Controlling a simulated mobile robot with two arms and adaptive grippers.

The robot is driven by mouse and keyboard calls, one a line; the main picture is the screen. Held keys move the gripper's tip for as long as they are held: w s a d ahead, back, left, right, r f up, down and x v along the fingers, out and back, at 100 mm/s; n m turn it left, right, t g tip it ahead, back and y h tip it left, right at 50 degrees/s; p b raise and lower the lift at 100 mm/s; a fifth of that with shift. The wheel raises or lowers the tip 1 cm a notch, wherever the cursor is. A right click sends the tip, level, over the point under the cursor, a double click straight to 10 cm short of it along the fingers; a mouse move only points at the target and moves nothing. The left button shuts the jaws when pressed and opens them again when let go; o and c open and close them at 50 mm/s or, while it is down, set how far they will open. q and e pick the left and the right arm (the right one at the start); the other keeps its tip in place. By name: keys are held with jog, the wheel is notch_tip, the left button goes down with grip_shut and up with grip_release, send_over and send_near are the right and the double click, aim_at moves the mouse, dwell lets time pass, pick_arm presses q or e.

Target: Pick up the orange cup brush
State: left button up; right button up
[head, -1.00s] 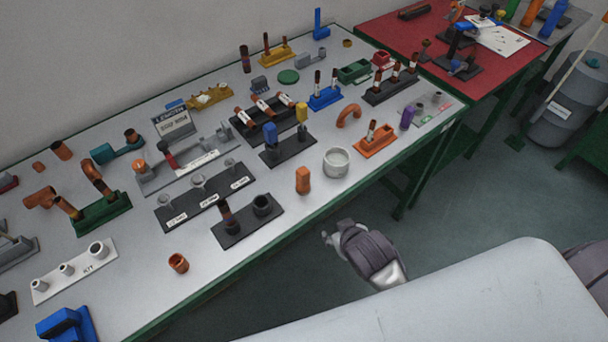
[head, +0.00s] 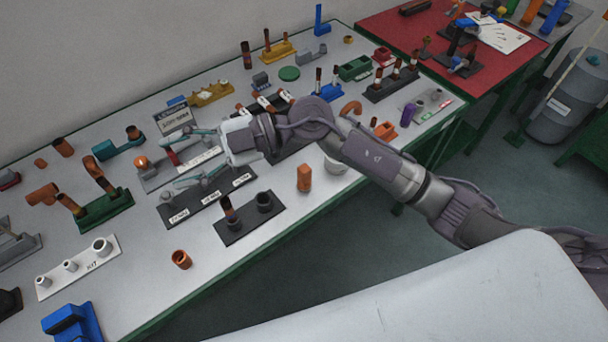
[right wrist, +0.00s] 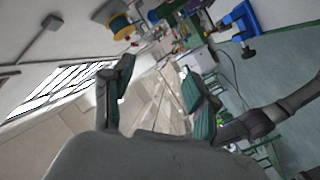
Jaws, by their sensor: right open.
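A small round orange piece (head: 140,161) sits at the left end of a grey fixture (head: 150,181) on the long table. It may be the orange cup brush, but it is too small to be sure. My right gripper (head: 172,162) is open above the fixture, its two teal fingers spread and pointing left toward the orange piece, with a gap between. The right wrist view shows the open fingers (right wrist: 158,82) with nothing between them; I cannot make out the brush there. My left gripper is not in view.
A black labelled stand (head: 208,205) lies under the lower finger. My right arm hides part of the table's middle. A red table (head: 420,45) stands at the back right.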

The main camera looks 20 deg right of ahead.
notch_tip(320, 180, down, 5)
jog(key=d+g+h, duration=0.1)
jog(key=d+h, duration=0.2)
jog(key=h, duration=0.2)
jog(key=m+t+h, duration=0.1)
jog(key=m+h, duration=0.3)
jog(key=h, duration=0.8)
send_over(304, 168)
notch_tip(304, 168, down, 4)
jog(key=f, duration=0.2)
jog(key=f+p, duration=0.1)
jog(key=f, duration=0.4)
jog(key=shift+s+d+f+p, duration=0.1)
jog(key=shift+d+f+p, duration=0.25)
jog(key=shift+a+f+p, duration=0.15)
jog(key=shift+f+p, duration=0.35)
jog(key=shift+f, duration=0.95)
jog(key=shift+a+f+p, duration=0.15)
jog(key=shift+f+p, duration=0.35)
jog(key=shift+f, duration=0.95)
jog(key=c, duration=1.1)
jog(key=shift+o, duration=0.2)
jog(key=shift+r, duration=0.1)
